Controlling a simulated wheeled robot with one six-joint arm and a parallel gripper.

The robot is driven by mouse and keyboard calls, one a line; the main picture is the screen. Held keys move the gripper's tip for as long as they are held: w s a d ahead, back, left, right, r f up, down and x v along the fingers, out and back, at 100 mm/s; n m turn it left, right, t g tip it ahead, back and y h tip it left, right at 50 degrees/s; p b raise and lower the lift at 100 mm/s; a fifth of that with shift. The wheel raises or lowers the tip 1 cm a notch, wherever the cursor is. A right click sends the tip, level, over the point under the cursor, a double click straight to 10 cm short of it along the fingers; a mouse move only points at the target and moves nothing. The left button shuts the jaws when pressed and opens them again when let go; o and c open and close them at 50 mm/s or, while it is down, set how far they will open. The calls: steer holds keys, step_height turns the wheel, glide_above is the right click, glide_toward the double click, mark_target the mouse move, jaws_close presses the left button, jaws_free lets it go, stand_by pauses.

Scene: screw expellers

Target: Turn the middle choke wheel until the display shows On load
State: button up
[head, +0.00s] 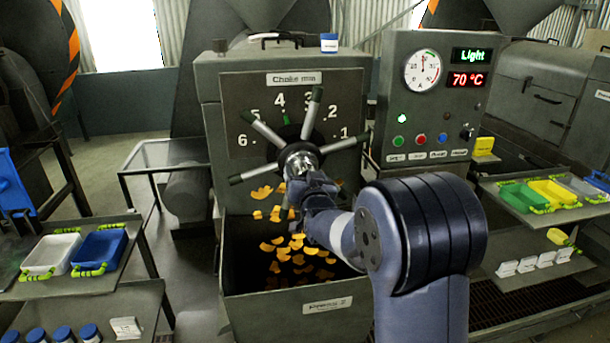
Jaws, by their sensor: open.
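The middle choke wheel (264,131) is on the front of the middle press, under a "Choke mm" label. The display (473,56) on the panel at the right reads "Light" in green, with "70 °C" in red below. My gripper (303,174) is open at the lower part of the wheel, just below the hub. I cannot tell whether it touches a spoke; my wrist hides the lower right of the wheel.
Orange flakes (292,252) lie and fall in the bin (287,303) below the wheel. The control panel (391,80) carries a round gauge (422,69) and several buttons. Side tables with trays (98,250) stand left and right. A small jar (329,43) stands on top of the press.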

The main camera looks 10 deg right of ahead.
steer(key=shift+c, duration=0.2)
steer(key=c, duration=1.3)
steer(key=shift+f, duration=0.1)
steer(key=shift+c, duration=0.2)
steer(key=shift+b, duration=0.5)
steer(key=shift+f+m+b, duration=0.15)
steer(key=shift+m+b, duration=0.15)
steer(key=shift+b, duration=0.15)
steer(key=m+b, duration=0.1)
steer(key=b, duration=0.2)
steer(key=shift+f+m+b, duration=0.1)
steer(key=shift+m+b, duration=0.2)
steer(key=shift+m, duration=0.1)
steer(key=m+b, duration=0.2)
steer(key=b, duration=0.2)
steer(key=shift+r+m+b, duration=0.25)
steer(key=shift+m+b, duration=0.35)
steer(key=shift+r, duration=0.1)
